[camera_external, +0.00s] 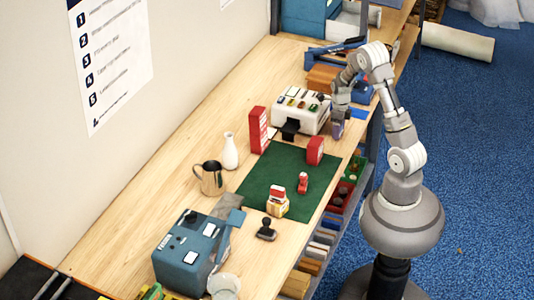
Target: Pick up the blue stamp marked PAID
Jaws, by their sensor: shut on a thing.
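My gripper (339,116) points down near the front edge of the wooden bench, just right of the white machine. It is shut on a small bluish thing (337,130), which looks like the blue stamp. The thing shows below the fingers, and part of it is hidden by them. The PAID marking is too small to read. I cannot tell whether the stamp is touching the bench or held just above it.
A white machine (300,112) with small coloured items on top stands left of my gripper. The green mat (260,190) bears red items.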

